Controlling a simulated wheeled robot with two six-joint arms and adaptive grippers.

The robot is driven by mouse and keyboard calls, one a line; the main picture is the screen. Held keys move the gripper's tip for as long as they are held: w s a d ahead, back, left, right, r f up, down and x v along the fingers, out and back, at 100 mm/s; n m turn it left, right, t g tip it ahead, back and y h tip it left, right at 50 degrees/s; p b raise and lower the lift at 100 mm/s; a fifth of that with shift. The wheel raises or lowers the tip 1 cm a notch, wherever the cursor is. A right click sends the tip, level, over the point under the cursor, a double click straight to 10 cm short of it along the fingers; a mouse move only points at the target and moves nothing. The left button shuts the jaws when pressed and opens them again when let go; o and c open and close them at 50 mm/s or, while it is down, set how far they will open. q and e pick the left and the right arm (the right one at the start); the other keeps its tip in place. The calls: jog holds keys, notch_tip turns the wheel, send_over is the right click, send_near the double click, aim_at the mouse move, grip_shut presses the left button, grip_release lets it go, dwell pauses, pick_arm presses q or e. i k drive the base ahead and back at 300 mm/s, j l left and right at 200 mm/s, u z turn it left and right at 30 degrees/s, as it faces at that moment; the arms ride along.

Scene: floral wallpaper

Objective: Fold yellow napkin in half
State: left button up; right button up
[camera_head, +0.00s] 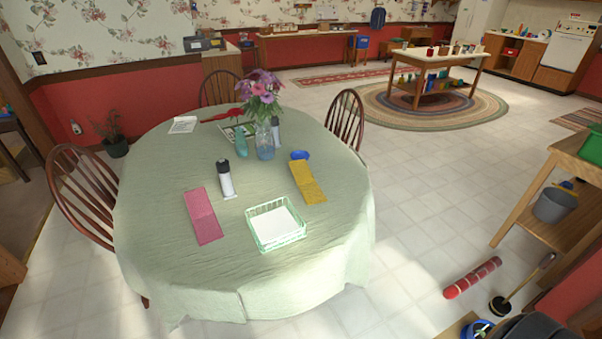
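The yellow napkin (308,184) lies on the right part of the round table (160,230), which has a pale green cloth. The napkin is a long narrow shape with a crease line across it. Its far end is close to a small blue bowl (299,155). Whether it is one layer or more I cannot tell. A pink napkin (203,216) of similar shape lies on the left part of the table. Neither of my grippers is in view.
A green basket with white contents (275,241) stands near the front. A black-topped white bottle (226,184) stands between the napkins. A flower vase (264,142) and a teal bottle (241,141) stand behind. Chairs (345,118) surround the table; its front left cloth is clear.

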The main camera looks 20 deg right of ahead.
aim_at(302, 174)
jog(key=i+l+u, duration=0.1)
jog(key=l, duration=0.35)
jog(key=i+l+u, duration=0.1)
jog(key=i+l, duration=0.15)
jog(key=l, duration=0.2)
jog(key=i+l+u, duration=0.15)
jog(key=l, duration=0.3)
jog(key=i+l+u, duration=0.1)
jog(key=l, duration=0.35)
jog(key=i+l+u, duration=0.1)
jog(key=l, duration=0.35)
jog(key=i+l+u, duration=0.1)
jog(key=l, duration=0.4)
